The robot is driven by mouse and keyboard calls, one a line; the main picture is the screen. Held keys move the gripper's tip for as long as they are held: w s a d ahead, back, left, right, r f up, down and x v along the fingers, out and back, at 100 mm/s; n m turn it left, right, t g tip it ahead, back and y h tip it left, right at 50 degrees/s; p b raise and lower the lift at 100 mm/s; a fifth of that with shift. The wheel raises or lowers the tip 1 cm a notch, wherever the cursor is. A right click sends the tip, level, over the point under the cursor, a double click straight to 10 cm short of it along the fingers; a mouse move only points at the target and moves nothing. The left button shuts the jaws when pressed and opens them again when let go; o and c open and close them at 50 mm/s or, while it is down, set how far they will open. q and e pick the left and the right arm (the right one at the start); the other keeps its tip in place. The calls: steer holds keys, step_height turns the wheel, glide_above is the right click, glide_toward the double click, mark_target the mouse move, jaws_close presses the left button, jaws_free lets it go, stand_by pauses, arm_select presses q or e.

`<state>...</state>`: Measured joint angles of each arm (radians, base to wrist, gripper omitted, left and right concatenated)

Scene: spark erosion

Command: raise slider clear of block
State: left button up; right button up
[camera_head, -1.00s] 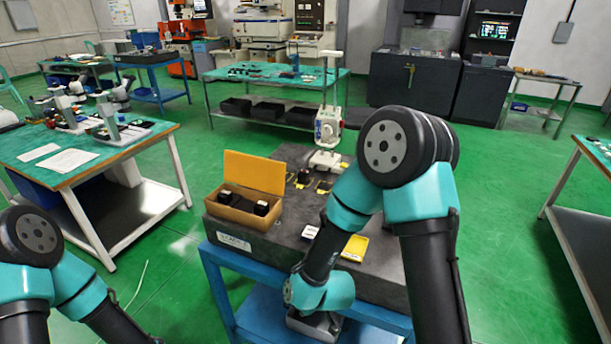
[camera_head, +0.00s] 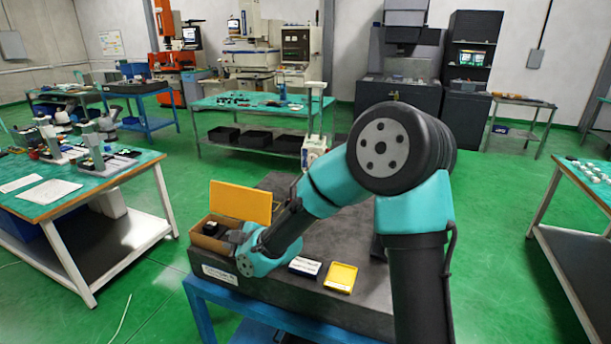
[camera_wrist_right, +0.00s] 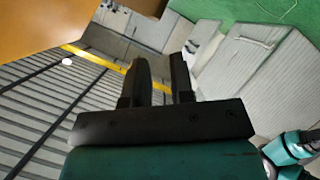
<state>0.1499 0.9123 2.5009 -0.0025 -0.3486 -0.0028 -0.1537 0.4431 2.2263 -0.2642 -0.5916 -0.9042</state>
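A white height gauge stands at the back of the dark granite plate (camera_head: 290,235) in the head view. Its white carriage (camera_head: 314,150), which I take for the slider, sits on the upright column (camera_head: 316,105). My right arm hides its base and any block beneath it. My right gripper (camera_head: 232,237) is at the right end of a small wooden box (camera_head: 203,243), well left of and nearer than the gauge. In the right wrist view its dark fingers (camera_wrist_right: 161,72) stand apart with nothing visible between them. My left gripper is not in view.
The box's yellow-orange lid (camera_head: 240,203) stands up behind the gripper. Dark pieces (camera_head: 211,228) lie in the box. A dark case with a white top (camera_head: 305,266) and a yellow tray (camera_head: 341,278) lie at the plate's front. A blue stand (camera_head: 205,308) carries the plate.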

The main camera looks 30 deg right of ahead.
mark_target(313, 156)
steer(key=w+d+r+n+t+h, duration=0.15)
steer(key=w+d+r+t, duration=0.25)
steer(key=d+r, duration=0.6)
steer(key=w+d+r+m+t+h, duration=0.1)
steer(key=w+d+r+t+h, duration=0.2)
steer(key=d+r, duration=0.7)
steer(key=s+d+f+n+g+h, duration=0.1)
steer(key=s+d+f+g+h, duration=0.2)
steer(key=d+f, duration=1.2)
steer(key=shift+s+d+f, duration=0.3)
steer(key=shift+s+d, duration=0.2)
steer(key=shift+s, duration=0.15)
steer(key=w+f, duration=0.1)
steer(key=w, duration=0.4)
steer(key=w+d+f, duration=0.1)
steer(key=w, duration=1.1)
steer(key=shift+d+f, duration=0.4)
jaws_close()
